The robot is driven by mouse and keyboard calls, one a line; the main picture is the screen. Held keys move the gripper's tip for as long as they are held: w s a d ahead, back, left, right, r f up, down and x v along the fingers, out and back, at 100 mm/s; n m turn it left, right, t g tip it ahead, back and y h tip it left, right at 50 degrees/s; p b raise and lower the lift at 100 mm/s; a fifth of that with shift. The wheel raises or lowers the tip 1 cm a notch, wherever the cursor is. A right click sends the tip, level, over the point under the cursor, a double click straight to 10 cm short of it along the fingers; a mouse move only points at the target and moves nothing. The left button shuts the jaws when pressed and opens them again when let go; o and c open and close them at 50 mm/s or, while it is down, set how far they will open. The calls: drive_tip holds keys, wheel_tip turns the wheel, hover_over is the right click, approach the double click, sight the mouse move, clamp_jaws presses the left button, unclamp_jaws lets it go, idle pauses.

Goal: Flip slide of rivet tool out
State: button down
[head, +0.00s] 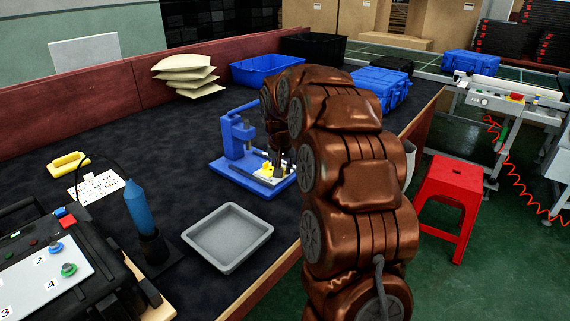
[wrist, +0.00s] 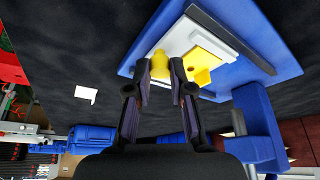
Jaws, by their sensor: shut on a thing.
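The blue rivet tool (head: 236,141) stands upright on its blue base on the dark table; in the wrist view its base (wrist: 270,45) fills the upper right. On the base lies a white slide plate (wrist: 183,40) with a flat yellow piece (wrist: 212,62) on it. A rounded yellow knob (wrist: 159,63) sits at the slide's edge. My gripper (wrist: 161,72) has its two fingertips on either side of the knob and is shut on it. In the head view my gripper (head: 278,160) reaches down over the base, and my arm hides part of the tool's right side.
A grey tray (head: 228,238) lies in front of the tool. A blue screwdriver (head: 139,208) stands in a black holder to the left. A blue bin (head: 262,69), beige bags (head: 186,75) and blue cases (head: 380,88) are behind. A red stool (head: 450,196) stands right.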

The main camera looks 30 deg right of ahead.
drive_tip(key=shift+s+d, duration=0.1)
drive_tip(key=c, duration=1.3)
unclamp_jaws()
drive_tip(key=shift+s, duration=0.1)
drive_tip(key=shift+o, duration=1.4)
drive_tip(key=v, duration=1.2)
